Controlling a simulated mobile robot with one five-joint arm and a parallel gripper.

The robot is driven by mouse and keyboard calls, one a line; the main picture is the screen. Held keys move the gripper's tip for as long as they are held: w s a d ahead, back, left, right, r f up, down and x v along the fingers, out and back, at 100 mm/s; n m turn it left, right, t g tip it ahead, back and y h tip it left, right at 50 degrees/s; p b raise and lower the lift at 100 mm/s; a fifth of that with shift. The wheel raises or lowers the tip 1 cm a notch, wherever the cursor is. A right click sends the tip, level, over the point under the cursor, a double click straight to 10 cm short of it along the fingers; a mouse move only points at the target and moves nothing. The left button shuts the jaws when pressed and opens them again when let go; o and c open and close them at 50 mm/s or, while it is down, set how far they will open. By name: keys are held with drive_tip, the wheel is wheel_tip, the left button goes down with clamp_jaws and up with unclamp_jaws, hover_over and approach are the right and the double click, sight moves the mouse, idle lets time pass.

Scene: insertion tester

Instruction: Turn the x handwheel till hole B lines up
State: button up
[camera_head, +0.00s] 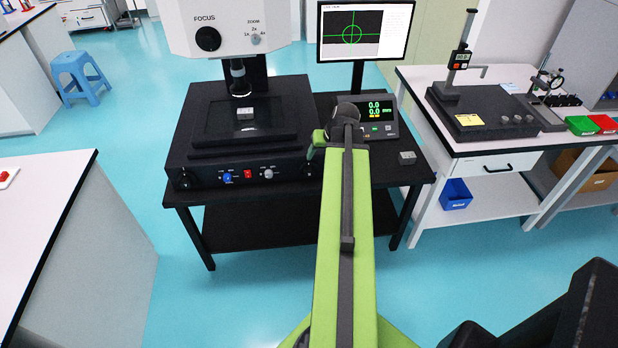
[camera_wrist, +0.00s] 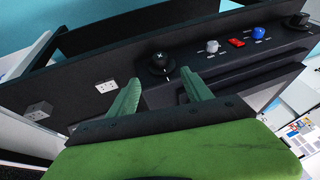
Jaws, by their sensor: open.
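The black x handwheel (camera_wrist: 158,64), marked with a white X, is on the front panel of the measuring machine (camera_head: 245,145). My gripper (camera_wrist: 158,77) is open, its two green fingers on either side of the handwheel in the wrist view; I cannot tell whether they touch it. In the head view my arm hides most of the gripper. A small metal block (camera_head: 245,113) sits on the stage under the lens. The monitor (camera_head: 362,32) shows a green crosshair and circle. The readout (camera_head: 370,115) shows 0.0 on two lines. I cannot make out hole B.
Grey, red and blue controls sit along the panel, with another black knob (camera_wrist: 298,20) at its far end. Small metal blocks (camera_wrist: 105,86) (camera_wrist: 38,110) lie on the black table. A white bench (camera_head: 480,140) with gauges stands at right, a white counter (camera_head: 50,230) at left.

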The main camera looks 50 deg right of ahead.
sight(310, 172)
drive_tip(key=b+x, duration=1.1)
drive_tip(key=x, duration=0.3)
drive_tip(key=shift+f+b, duration=0.1)
drive_tip(key=shift+b, duration=0.2)
drive_tip(key=shift+w+f+b, duration=0.25)
drive_tip(key=shift+f+b, duration=0.2)
drive_tip(key=shift+r, duration=0.15)
drive_tip(key=shift+c, duration=0.5)
drive_tip(key=c, duration=1.2)
drive_tip(key=shift+a, duration=0.45)
clamp_jaws()
drive_tip(key=shift+d, duration=0.4)
